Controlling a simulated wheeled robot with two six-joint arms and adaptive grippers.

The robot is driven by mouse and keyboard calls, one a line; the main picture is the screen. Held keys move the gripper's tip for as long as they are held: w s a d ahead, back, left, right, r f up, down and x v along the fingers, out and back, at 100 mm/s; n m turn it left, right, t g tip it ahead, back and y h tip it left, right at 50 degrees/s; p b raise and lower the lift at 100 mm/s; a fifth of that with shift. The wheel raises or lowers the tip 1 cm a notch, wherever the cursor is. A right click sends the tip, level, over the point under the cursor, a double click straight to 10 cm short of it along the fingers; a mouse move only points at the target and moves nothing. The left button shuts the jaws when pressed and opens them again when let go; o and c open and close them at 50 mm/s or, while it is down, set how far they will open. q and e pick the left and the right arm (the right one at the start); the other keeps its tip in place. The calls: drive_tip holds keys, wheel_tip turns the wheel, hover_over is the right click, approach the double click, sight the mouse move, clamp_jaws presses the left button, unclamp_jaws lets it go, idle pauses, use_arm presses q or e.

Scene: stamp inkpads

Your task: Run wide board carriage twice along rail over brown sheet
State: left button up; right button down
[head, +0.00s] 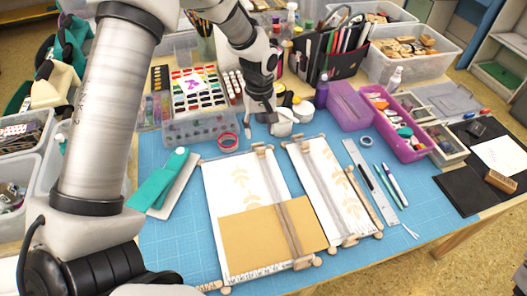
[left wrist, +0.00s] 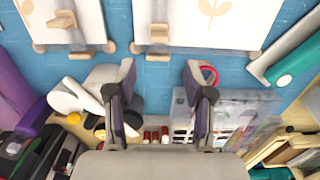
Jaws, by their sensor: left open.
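The wide board (head: 214,183) lies on the blue mat with a brown sheet (head: 255,244) across its lower half. Its carriage (head: 285,210), a long bar, spans the board lengthwise right of its middle and crosses the sheet. A wooden block at the carriage's far end shows in the left wrist view (left wrist: 158,34). A wooden rail (head: 268,271) runs along the board's near edge. My left gripper (head: 262,124) is above the mat behind the board, open and empty; its spread fingers show in the left wrist view (left wrist: 158,76). My right gripper is out of view.
A narrower board (head: 309,181) with its own bar lies to the right. A white object (head: 281,124) is close beside my left gripper, and a red tape ring (head: 228,142) lies to its left. A clear case (head: 198,128) and a teal tool (head: 164,177) are farther left.

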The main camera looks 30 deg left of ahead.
sight(261, 148)
use_arm(q)
drive_tip(key=shift+s+d+r, duration=0.15)
drive_tip(key=shift+s+d, duration=0.45)
drive_tip(key=shift+d, duration=0.2)
drive_tip(key=shift+s+d+f+p, duration=0.15)
drive_tip(key=shift+f+p, duration=0.2)
drive_tip(key=shift+f, duration=0.45)
drive_tip(key=f, duration=0.3)
drive_tip(key=w+a+f, duration=0.1)
drive_tip(key=f, duration=0.1)
drive_tip(key=shift+a, duration=0.1)
drive_tip(key=shift+f, duration=0.1)
drive_tip(key=shift+s+d, duration=0.25)
drive_tip(key=shift+d, duration=0.05)
drive_tip(key=shift+a, duration=0.1)
clamp_jaws()
